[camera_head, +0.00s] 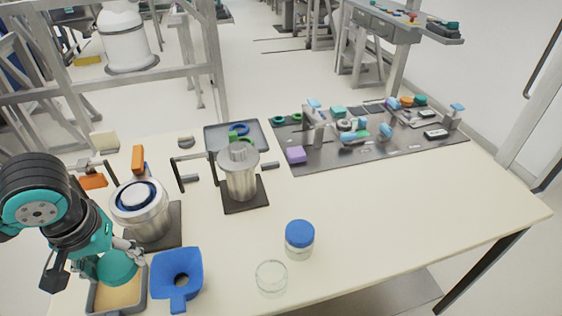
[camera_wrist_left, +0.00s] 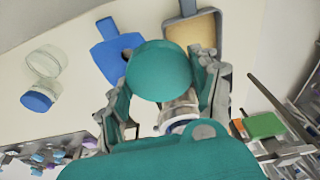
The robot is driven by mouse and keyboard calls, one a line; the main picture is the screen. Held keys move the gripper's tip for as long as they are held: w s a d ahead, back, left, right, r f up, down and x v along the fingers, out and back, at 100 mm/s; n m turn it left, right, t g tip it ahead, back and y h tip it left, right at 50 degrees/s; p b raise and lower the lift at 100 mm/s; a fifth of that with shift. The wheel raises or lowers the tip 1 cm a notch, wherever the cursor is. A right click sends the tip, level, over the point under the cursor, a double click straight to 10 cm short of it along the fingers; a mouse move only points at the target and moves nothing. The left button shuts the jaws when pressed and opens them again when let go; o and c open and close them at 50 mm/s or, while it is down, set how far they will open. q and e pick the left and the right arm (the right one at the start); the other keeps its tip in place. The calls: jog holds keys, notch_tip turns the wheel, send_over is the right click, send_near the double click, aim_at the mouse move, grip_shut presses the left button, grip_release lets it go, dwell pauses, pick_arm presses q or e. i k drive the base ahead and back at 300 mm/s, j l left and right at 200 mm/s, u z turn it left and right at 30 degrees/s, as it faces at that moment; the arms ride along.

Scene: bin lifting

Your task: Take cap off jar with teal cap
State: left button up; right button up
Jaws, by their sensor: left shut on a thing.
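My left gripper (camera_head: 112,252) is at the lower left and is shut on a round teal cap (camera_head: 118,268). In the left wrist view the teal cap (camera_wrist_left: 158,68) sits between the two fingers of the gripper (camera_wrist_left: 163,92). The cap is over or just beside a grey tray with a tan inside (camera_head: 98,300); its height above the tray is hard to judge. No jar shows under the cap. A clear glass jar without a cap (camera_head: 271,279) stands at the table's front middle, apart from the gripper. My right gripper is not in view.
A jar with a blue cap (camera_head: 299,238) stands behind the clear jar. A blue funnel-like scoop (camera_head: 178,275) lies right of the tray. Metal canisters (camera_head: 142,208) (camera_head: 239,175) stand behind. A grey board (camera_head: 375,140) with small parts is at back right. The right front table is clear.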

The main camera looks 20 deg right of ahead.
aim_at(274, 290)
jog(key=i+j+z, duration=0.4)
jog(key=z, duration=1.6)
